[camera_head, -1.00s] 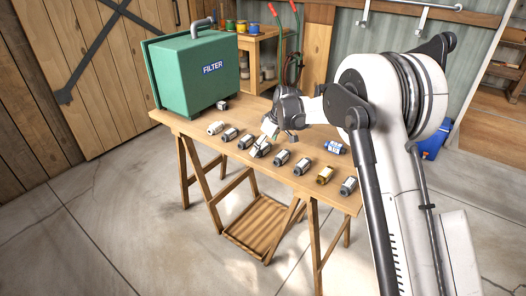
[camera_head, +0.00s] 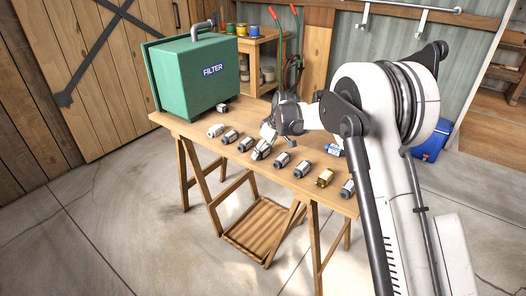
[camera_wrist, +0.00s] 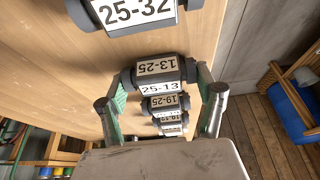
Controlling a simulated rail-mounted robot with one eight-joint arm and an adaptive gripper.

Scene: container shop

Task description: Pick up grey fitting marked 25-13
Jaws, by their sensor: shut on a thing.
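The grey fitting marked 25-13 (camera_wrist: 158,86) lies between the two fingers of my gripper (camera_wrist: 162,77) in the wrist view, with its white label facing the camera. The fingers press on its two ends. I cannot see a gap between the fitting and the table.
Other fittings stand in a row on the wooden table (camera_head: 180,122), including a brass one (camera_head: 324,177) and one marked 25-32 (camera_wrist: 135,12). A green FILTER box (camera_head: 195,72) stands at the table's left end. A blue-labelled item (camera_head: 334,149) lies behind the row.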

